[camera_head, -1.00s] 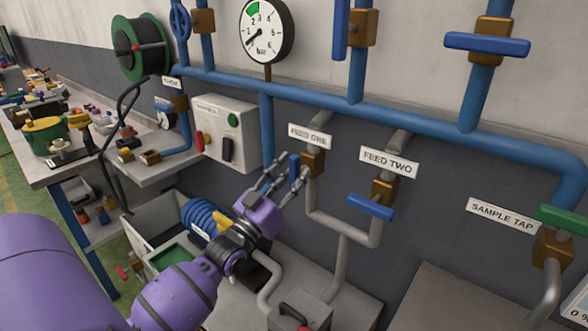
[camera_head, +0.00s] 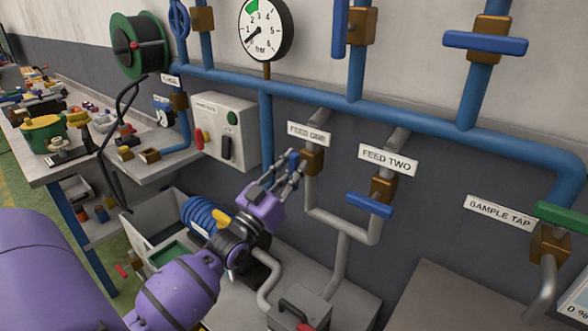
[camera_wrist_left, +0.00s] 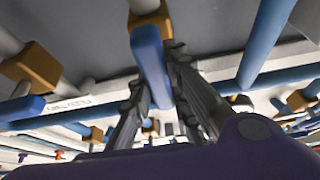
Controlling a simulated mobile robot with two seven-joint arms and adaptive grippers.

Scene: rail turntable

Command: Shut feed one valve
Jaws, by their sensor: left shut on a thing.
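The feed one valve has a brass body (camera_head: 313,161) under the label FEED ONE (camera_head: 309,135). Its blue lever handle (camera_head: 293,162) stands upright, along the pipe. My left gripper (camera_head: 288,170) is shut on this handle, with a finger on each side. In the left wrist view the blue handle (camera_wrist_left: 151,62) lies between the dark fingers (camera_wrist_left: 160,105), and the valve's brass body shows above it. The fingers hide part of the handle in the head view. My right gripper is not in view.
The feed two valve's blue handle (camera_head: 370,204) lies crosswise, to the right. A grey control box (camera_head: 224,125) is on the wall to the left. A blue coiled hose (camera_head: 199,215) and grey pipes (camera_head: 340,265) are near my left arm.

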